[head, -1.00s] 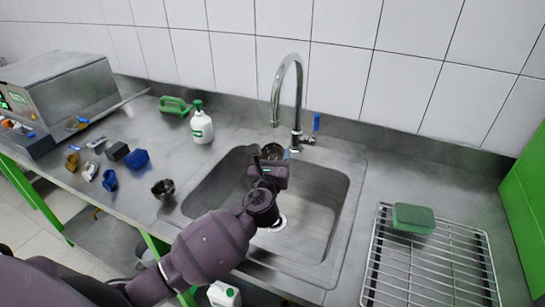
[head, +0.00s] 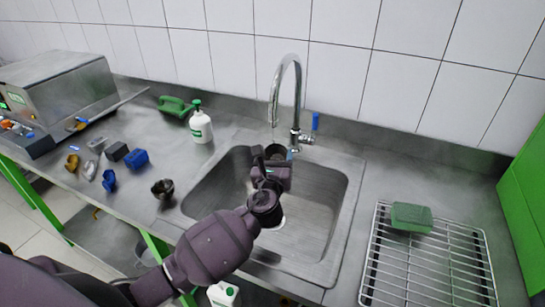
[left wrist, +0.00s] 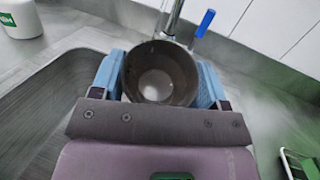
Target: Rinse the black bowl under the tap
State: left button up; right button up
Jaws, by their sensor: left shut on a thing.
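My left gripper (head: 273,163) is over the sink (head: 318,215), below the tap (head: 297,85). It is shut on a dark round bowl (head: 275,151), which is partly hidden by the gripper in the head view. In the left wrist view, the bowl (left wrist: 161,84) sits between the two blue fingers, its opening facing the camera and its inside grey-brown. The tap's spout is just above the bowl; whether water runs I cannot tell for sure. The tap's blue lever (head: 315,121) stands upright on the right. My right gripper is not in view.
A white bottle (head: 201,127), a green can (head: 175,106), a small dark cup (head: 163,188) and several small parts stand on the counter at left. The tiled wall is behind the tap.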

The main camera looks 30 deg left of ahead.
aim_at(271, 148)
pick_arm(q)
jog(key=shift+a, duration=0.15)
jog(key=shift+s+a, duration=0.1)
jog(key=shift+a, duration=0.3)
jog(key=shift+a+p+v, duration=0.2)
jog(key=shift+p+v, duration=0.6)
jog(key=shift+v, duration=0.65)
jog(key=shift+s+d+r+p, duration=0.1)
jog(key=shift+s+d+p, duration=0.1)
jog(key=shift+s, duration=0.65)
jog(key=shift+s+d+p, duration=0.1)
jog(key=shift+s+p, duration=0.15)
jog(key=shift+s, duration=0.6)
jog(key=shift+s+d+r+p, duration=0.1)
jog(key=shift+s+p, duration=0.1)
jog(key=shift+s, duration=0.7)
